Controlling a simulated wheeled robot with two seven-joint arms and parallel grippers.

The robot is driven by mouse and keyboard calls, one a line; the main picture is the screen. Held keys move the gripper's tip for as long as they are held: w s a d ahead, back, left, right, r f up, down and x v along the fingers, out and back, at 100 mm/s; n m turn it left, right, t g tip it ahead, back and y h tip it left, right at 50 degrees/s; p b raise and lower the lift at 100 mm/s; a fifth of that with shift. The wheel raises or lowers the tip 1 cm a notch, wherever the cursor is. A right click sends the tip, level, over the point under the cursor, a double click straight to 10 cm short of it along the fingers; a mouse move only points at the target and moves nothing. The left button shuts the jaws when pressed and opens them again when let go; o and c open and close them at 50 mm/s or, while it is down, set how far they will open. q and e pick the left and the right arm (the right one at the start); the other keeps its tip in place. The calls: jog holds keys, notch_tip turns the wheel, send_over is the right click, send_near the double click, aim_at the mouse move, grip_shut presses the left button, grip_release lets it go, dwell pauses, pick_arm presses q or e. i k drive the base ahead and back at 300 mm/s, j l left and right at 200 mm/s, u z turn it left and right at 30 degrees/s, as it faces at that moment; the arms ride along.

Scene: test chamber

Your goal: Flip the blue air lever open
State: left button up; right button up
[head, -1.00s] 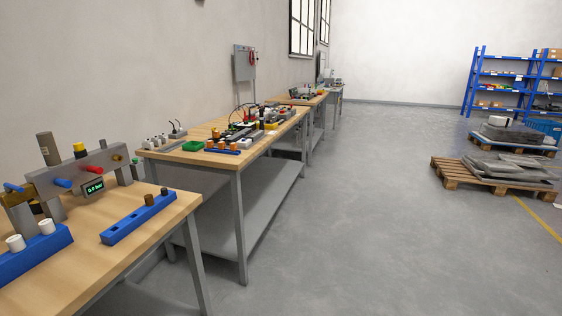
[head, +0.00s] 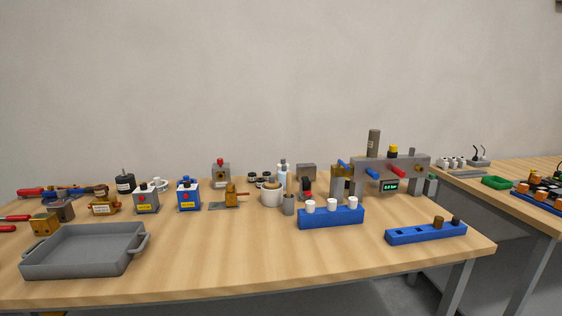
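A grey test manifold (head: 415,162) stands on two posts at the right end of the wooden bench. A slim blue lever (head: 343,164) shows at its left end, above a brass block (head: 341,172). A second blue handle (head: 372,174) and a red handle (head: 396,175) stick out of its front face. I cannot tell from here which blue one is the air lever, or its exact angle. A small display (head: 390,186) with green digits sits below the red handle. Neither of my grippers is in view.
A grey tray (head: 82,262) is at the left. The front middle is clear. Another bench stands right.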

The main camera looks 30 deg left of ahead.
aim_at(340, 163)
jog(key=u, duration=0.65)
jog(key=i+l, duration=0.25)
jog(key=l, duration=0.2)
jog(key=i+l+z, duration=0.15)
jog(key=l, duration=0.3)
jog(key=i+l, duration=0.35)
jog(key=i+l+z, duration=0.1)
jog(key=i+l, duration=0.15)
jog(key=l, duration=0.25)
